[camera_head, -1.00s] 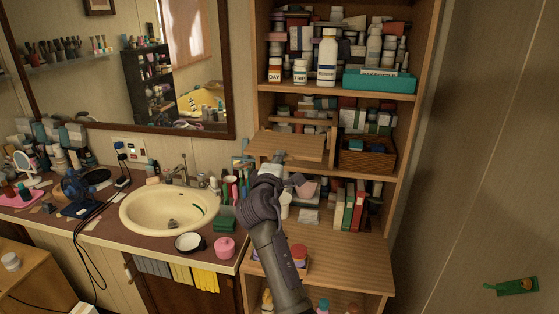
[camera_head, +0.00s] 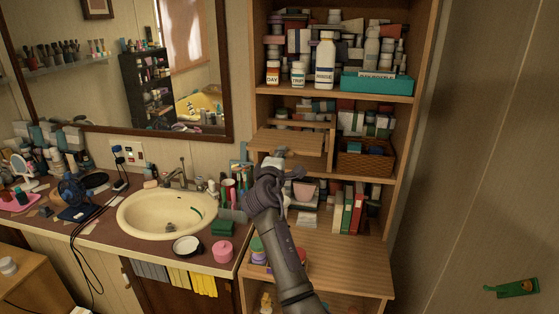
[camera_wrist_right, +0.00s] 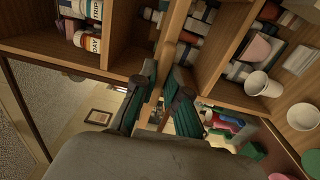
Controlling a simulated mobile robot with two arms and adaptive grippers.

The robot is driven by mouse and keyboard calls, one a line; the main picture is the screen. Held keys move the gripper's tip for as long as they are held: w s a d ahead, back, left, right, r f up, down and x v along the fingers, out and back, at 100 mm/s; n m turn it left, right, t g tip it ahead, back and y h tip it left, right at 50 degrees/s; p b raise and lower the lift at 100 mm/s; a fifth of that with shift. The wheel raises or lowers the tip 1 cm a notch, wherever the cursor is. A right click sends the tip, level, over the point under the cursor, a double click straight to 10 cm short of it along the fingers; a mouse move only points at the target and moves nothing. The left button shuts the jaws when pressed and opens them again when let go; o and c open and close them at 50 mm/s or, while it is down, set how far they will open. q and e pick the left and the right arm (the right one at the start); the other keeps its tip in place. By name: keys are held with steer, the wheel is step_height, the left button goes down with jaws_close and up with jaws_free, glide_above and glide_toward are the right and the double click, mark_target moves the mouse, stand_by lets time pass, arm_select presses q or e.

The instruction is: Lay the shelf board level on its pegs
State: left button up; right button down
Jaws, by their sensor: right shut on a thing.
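The shelf board (camera_head: 290,143) is a light wooden plank at the left half of the bookcase's middle bay. Its left end sticks out slightly past the bookcase's left side, and it looks near level in the head view. My right gripper (camera_head: 274,158) is shut on the board's front edge, near its left end. In the right wrist view my gripper's dark green fingers (camera_wrist_right: 164,98) straddle the board (camera_wrist_right: 172,48), seen edge-on. The pegs are hidden, and I cannot tell whether the board touches them. My left gripper is out of view.
A vertical divider (camera_head: 332,138) stands at the board's right, with a wicker basket (camera_head: 366,161) beyond. Bottles and a teal box (camera_head: 377,82) fill the shelf above. Books (camera_head: 350,208) and a pink cup (camera_head: 305,191) stand below. The sink counter (camera_head: 110,222) is at left.

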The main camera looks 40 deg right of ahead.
mark_target(287, 139)
steer(key=shift+b+x, duration=0.65)
steer(key=shift+x, duration=1.45)
steer(key=shift+b+x, duration=0.7)
steer(key=shift+x, duration=0.8)
steer(key=shift+b+x, duration=0.85)
steer(key=shift+x, duration=0.6)
steer(key=b+x, duration=0.3)
steer(key=shift+w+d+f, duration=0.2)
steer(key=b+x, duration=0.3)
steer(key=shift+w+d+f+b, duration=0.7)
steer(key=shift+w+d+b, duration=0.25)
steer(key=shift+b, duration=1.15)
